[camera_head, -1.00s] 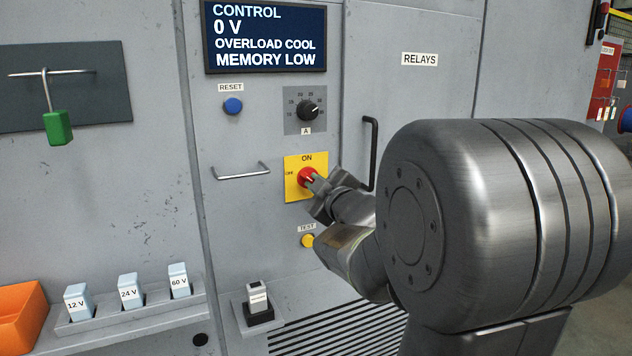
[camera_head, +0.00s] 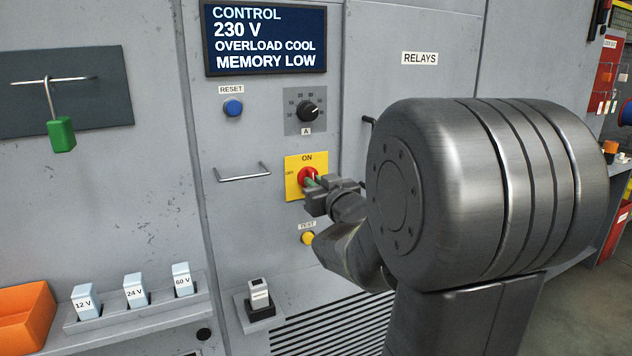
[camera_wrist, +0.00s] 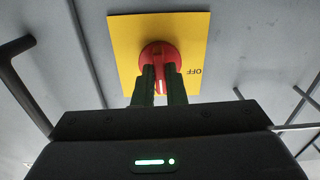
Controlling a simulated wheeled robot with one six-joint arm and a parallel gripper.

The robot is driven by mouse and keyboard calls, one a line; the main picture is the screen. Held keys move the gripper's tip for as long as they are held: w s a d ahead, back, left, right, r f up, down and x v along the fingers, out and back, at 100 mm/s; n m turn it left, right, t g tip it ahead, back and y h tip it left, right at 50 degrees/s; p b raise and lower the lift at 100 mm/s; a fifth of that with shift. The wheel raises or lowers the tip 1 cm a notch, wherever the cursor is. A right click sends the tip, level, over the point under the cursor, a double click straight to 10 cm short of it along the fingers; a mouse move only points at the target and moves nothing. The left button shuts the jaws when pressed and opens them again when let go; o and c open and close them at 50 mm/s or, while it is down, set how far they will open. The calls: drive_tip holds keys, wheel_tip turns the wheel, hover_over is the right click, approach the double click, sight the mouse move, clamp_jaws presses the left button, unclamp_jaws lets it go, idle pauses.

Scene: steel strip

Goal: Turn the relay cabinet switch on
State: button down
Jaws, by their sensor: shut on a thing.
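The relay cabinet switch is a red rotary knob (camera_head: 308,176) on a yellow plate (camera_head: 293,190) marked ON at the top and OFF at the left. My gripper (camera_head: 313,183) is at the knob and shut on it. In the wrist view the two fingers of my gripper (camera_wrist: 160,86) hold the red knob (camera_wrist: 160,56) from both sides, and the yellow plate (camera_wrist: 125,45) is behind. The display (camera_head: 265,40) reads CONTROL, 230 V, OVERLOAD COOL, MEMORY LOW. My gripper hides part of the knob.
A bar handle (camera_head: 243,174) is left of the switch. A blue RESET button (camera_head: 233,108), a black dial (camera_head: 308,111) and a yellow TEST button (camera_head: 307,238) surround it. The RELAYS door's dark handle (camera_wrist: 22,85) is near my wrist. Labelled blocks stand lower left.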

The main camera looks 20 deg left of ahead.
drive_tip(key=shift+m, duration=0.3)
idle(0.4)
drive_tip(key=c, duration=1.5)
unclamp_jaws()
drive_tip(key=v, duration=1.3)
drive_tip(key=shift+s+d, duration=0.25)
drive_tip(key=shift+s, duration=0.05)
drive_tip(key=x, duration=1.4)
drive_tip(key=shift+d, duration=0.1)
